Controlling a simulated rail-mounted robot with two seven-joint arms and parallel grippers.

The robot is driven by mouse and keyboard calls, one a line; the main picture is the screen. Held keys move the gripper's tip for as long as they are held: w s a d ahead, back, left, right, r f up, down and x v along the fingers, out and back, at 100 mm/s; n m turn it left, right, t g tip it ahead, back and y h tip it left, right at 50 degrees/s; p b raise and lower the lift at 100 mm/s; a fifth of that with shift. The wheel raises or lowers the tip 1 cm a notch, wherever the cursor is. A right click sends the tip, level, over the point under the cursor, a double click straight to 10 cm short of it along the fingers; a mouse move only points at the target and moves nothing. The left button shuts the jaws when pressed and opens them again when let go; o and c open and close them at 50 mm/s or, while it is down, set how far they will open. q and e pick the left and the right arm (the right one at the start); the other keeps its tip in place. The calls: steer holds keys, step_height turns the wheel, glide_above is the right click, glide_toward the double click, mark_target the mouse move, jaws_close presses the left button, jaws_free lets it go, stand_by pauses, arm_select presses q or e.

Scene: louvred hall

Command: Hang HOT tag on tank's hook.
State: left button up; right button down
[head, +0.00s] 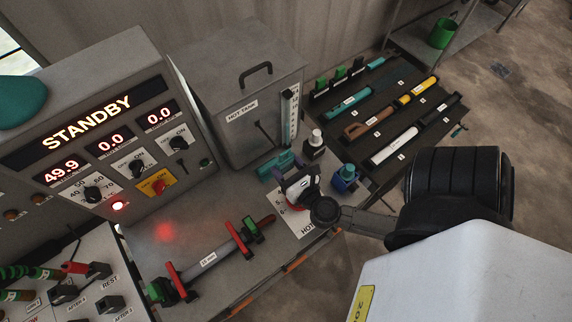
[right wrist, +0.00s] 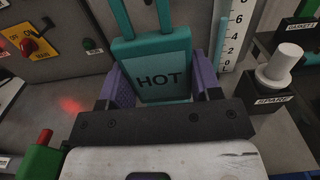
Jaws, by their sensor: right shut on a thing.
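The teal HOT tag (head: 277,165) is between the fingers of my right gripper (head: 297,183), close in front of the tank. In the right wrist view the tag (right wrist: 164,70) faces me upright, with HOT readable and its teal loop rising above. The purple finger pads of the gripper (right wrist: 163,88) grip its sides. The grey tank (head: 240,130), labelled HOT TANK, stands behind. A thin dark rod (head: 264,132) on its front looks like the hook; the tag is below it, and I cannot tell whether they touch. My left gripper is not in view.
A STANDBY control panel (head: 108,135) stands left of the tank. A level gauge (head: 290,112) is on the tank's right side. A white-topped knob (head: 315,139) and a blue fitting (head: 346,176) stand to the right. A clamped tube (head: 212,258) lies in front.

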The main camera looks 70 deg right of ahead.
steer(key=shift+w+d, duration=0.1)
steer(key=p+x, duration=0.2)
steer(key=x, duration=0.5)
steer(key=shift+w+d, duration=0.15)
steer(key=shift+w, duration=0.05)
stand_by(0.9)
stand_by(0.4)
steer(key=shift+f, duration=0.15)
stand_by(0.4)
steer(key=shift+f, duration=0.1)
steer(key=shift+f+b, duration=0.3)
steer(key=shift+f, duration=0.1)
